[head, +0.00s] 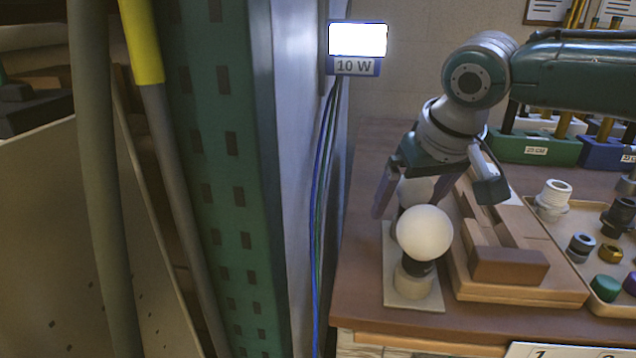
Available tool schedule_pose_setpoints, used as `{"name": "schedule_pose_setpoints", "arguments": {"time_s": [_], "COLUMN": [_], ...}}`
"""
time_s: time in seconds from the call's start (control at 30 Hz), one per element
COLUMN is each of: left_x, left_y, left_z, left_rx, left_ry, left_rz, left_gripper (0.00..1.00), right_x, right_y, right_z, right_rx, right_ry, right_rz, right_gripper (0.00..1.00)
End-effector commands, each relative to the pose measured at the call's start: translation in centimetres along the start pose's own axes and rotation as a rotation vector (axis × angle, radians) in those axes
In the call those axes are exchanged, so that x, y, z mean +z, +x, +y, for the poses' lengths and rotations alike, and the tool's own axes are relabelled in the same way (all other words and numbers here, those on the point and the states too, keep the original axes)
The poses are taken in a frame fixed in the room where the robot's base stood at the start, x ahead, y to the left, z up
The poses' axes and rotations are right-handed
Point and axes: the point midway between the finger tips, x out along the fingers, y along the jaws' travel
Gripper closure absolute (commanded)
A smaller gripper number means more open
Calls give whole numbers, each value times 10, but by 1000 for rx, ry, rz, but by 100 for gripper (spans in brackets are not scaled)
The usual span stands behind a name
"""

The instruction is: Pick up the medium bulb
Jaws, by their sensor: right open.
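Two round white bulbs stand on a pale board at the table's left end. The front bulb (425,233) is upright, with a dark collar, in a cream round base. The rear bulb (413,190) is partly hidden behind the front one and under my right gripper. I cannot tell by size which is the medium bulb. My right gripper (435,204) points down with its fingers wide apart. One finger is left of the rear bulb, the other well to its right, above the wooden block. No contact shows. My left gripper is out of view.
A wooden block fixture (512,267) stands right of the bulbs. A tray (600,300) of caps and fittings lies further right. Green and blue holders (535,150) stand behind. A perforated green post (228,150) and a "10 W" display (357,45) rise left of the table.

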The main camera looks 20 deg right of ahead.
Motion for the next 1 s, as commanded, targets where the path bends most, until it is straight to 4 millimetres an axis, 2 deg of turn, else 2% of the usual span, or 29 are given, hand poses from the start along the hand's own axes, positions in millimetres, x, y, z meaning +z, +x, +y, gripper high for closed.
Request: {"name": "schedule_pose_setpoints", "arguments": {"time_s": [0.07, 0.3, 0.9, 1.0], "left_x": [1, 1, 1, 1], "left_y": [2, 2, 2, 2], "left_z": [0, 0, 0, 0], "left_rx": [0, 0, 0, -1], "left_ry": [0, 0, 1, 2], "left_rz": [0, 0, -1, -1], "left_gripper": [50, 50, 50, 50], "right_x": [0, 0, 0, 0], "right_y": [5, 5, 5, 5], "right_z": [0, 0, 0, 0], "right_rx": [1, 0, 0, 0], "right_ry": [-1, -1, 0, 0], "right_rz": [-1, 0, -1, 0], "right_gripper": [6, 8, 76, 82]}}
